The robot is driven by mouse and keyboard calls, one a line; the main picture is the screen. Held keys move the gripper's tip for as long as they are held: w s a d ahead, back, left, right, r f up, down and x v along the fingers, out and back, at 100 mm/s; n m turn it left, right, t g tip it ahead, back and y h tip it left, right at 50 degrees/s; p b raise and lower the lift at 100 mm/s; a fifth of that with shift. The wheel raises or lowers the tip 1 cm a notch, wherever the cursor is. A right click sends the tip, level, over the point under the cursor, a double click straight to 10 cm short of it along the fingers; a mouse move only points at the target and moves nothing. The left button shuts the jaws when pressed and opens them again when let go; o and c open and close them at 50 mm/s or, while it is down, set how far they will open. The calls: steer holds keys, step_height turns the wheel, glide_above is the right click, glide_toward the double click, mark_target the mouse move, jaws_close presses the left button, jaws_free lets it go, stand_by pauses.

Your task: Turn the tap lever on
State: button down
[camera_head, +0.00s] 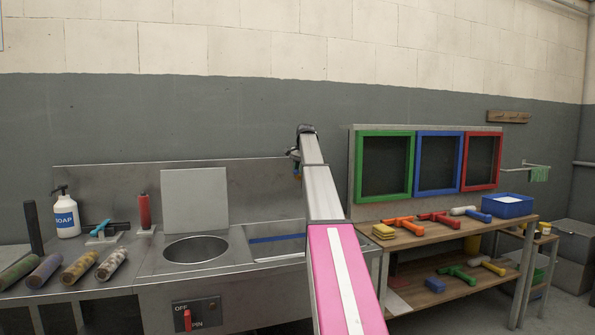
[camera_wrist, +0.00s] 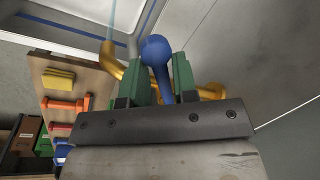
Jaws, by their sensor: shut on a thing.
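The tap (camera_wrist: 133,69) is brass-coloured with a blue lever (camera_wrist: 156,52) that ends in a round knob. It shows in the wrist view. My gripper (camera_wrist: 165,80) has its two green fingers on either side of the lever and is shut on it. A thin pale blue streak (camera_wrist: 113,18) runs from the tap's curved spout to the top edge of the wrist view; it looks like water. In the head view my gripper (camera_head: 295,156) is at the sink's steel backsplash, and my arm hides most of the tap.
The steel counter has a round basin (camera_head: 195,250), a soap bottle (camera_head: 65,213) and several cylinders at the left. A wooden bench (camera_head: 470,236) on the right holds coloured tools and a blue tray (camera_head: 507,206). Three coloured frames stand behind it.

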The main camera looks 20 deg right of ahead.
stand_by(0.3)
steer(key=c, duration=1.1)
jaws_free()
step_height(320, 180, up, 11)
steer(key=s+d, duration=0.1)
steer(key=shift+s+d+f, duration=0.15)
steer(key=shift+s+f, duration=0.05)
steer(key=shift+s, duration=0.15)
